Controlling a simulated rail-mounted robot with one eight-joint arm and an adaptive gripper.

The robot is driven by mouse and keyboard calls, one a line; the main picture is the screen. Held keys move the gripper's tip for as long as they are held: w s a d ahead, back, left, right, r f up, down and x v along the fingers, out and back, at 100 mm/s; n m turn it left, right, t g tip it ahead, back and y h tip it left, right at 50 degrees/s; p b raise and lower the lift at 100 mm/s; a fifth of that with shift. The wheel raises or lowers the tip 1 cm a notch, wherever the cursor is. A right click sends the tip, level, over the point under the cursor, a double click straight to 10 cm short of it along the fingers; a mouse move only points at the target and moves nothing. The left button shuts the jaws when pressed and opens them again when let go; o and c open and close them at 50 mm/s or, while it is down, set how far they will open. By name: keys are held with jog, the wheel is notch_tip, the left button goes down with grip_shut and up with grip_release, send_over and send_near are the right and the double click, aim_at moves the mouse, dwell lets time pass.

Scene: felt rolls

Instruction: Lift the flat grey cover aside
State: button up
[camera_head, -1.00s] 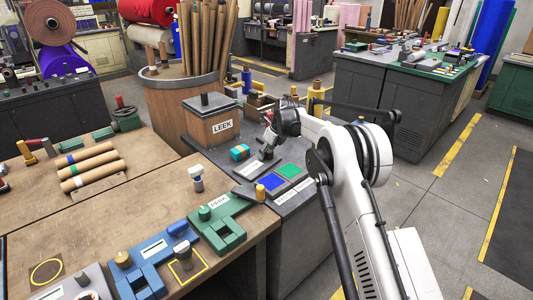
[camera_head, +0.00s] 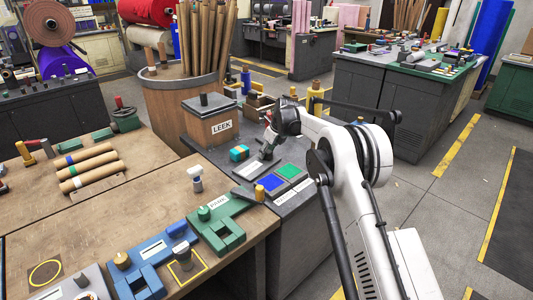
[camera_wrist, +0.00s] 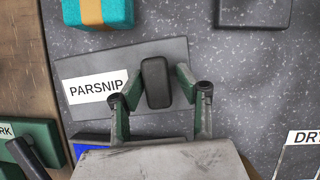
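The flat grey cover (camera_wrist: 170,62) is a dark plate with a white PARSNIP label (camera_wrist: 95,86) and an upright black handle (camera_wrist: 156,82). In the head view the cover (camera_head: 250,170) lies on the dark counter, its far part hidden by my gripper (camera_head: 265,152). In the wrist view my gripper (camera_wrist: 159,92) has one finger on each side of the handle. A small gap shows on the right side, so the fingers look open around it. The cover looks flat on the speckled counter; whether it touches all along is hard to tell.
A teal box with an orange band (camera_head: 239,153) stands beyond the cover. The LEEK box (camera_head: 211,120) is further back. A green PARK block (camera_head: 220,222) is at the front left.

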jog(key=shift+s+a+p+v, duration=0.15)
jog(key=shift+s+p+v, duration=0.1)
jog(key=shift+v, duration=0.8)
jog(key=shift+s+a+p+v, duration=0.1)
jog(key=shift+p+v, duration=0.1)
jog(key=shift+v, duration=0.9)
jog(key=shift+s+a+p+v, duration=0.15)
jog(key=shift+s+p+v, duration=0.1)
jog(key=shift+v, duration=0.8)
jog(key=shift+o, duration=0.2)
jog(key=o, duration=0.5)
jog(key=shift+r, duration=0.1)
jog(key=v, duration=1.2)
jog(key=shift+w, duration=0.1)
